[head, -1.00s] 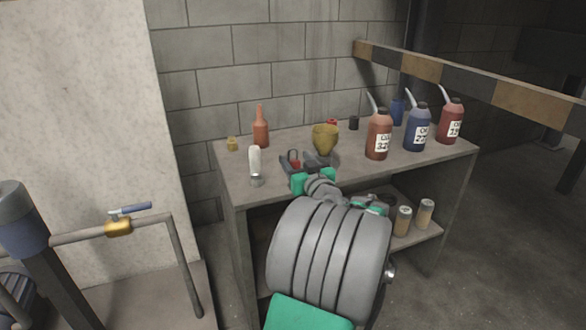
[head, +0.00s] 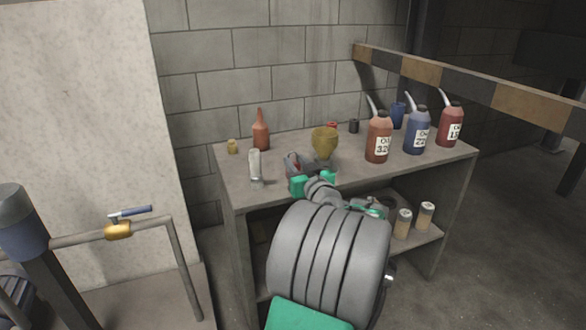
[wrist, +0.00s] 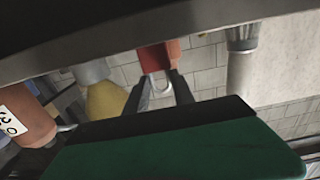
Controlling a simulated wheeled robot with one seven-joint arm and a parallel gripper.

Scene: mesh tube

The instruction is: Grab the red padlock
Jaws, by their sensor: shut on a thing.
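The red padlock (wrist: 157,57) shows in the wrist view with its grey shackle between the two dark fingers of my gripper (wrist: 158,82). My gripper is shut on the padlock. In the head view my gripper (head: 306,164) is over the front part of the bench top (head: 220,160), between the clear bottle and the yellow funnel. My fingers hide most of the padlock in the head view. I cannot tell whether it touches the bench.
A clear bottle (head: 255,168) stands left of my gripper and a yellow funnel (head: 324,141) just behind it to the right. A red-brown bottle (head: 261,132) stands farther back. Oil jugs (head: 378,138) stand on the right. A striped beam (head: 450,78) crosses the right side.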

